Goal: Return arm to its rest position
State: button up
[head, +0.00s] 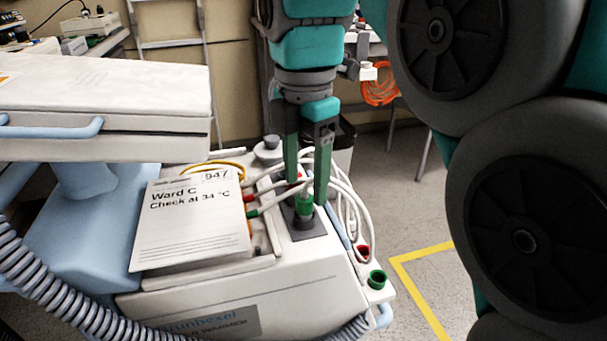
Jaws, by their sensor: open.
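My gripper (306,190) points down over the white warmer unit (300,285), near the middle of the head view. Its two teal fingers are apart. A green plug (304,206) stands upright in a dark grey square base (307,228) on top of the unit. The fingertips are on either side of the plug's upper part, and I cannot tell whether they touch it. My arm (308,48) rises from the gripper out of the top of the view.
White cables with red and green ends loop close around my gripper. A green-rimmed port (377,279) is at the unit's right corner. A card (190,222) reading "Ward C" lies left. A white bed (105,95) stands left. Floor with a yellow line (420,252) is open at right.

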notch_tip(320, 180, up, 5)
jog(key=p, duration=0.3)
jog(key=s+d+f+m, duration=0.1)
jog(key=f+m, duration=0.1)
jog(key=s+d+f+m, duration=0.1)
jog(key=d+m, duration=0.1)
jog(key=d+f+m, duration=0.1)
jog(key=f+m, duration=0.1)
jog(key=shift+s+d+f, duration=0.35)
jog(key=shift+s+d, duration=0.05)
jog(key=s+d+f+m+g, duration=0.1)
jog(key=s+d+f+m, duration=0.3)
jog(key=s+f+m, duration=0.4)
jog(key=s+d+f+m, duration=0.5)
jog(key=s+f+m, duration=0.2)
jog(key=f+m, duration=0.3)
jog(key=shift+s+f+m+g, duration=0.4)
jog(key=shift+m, duration=0.3)
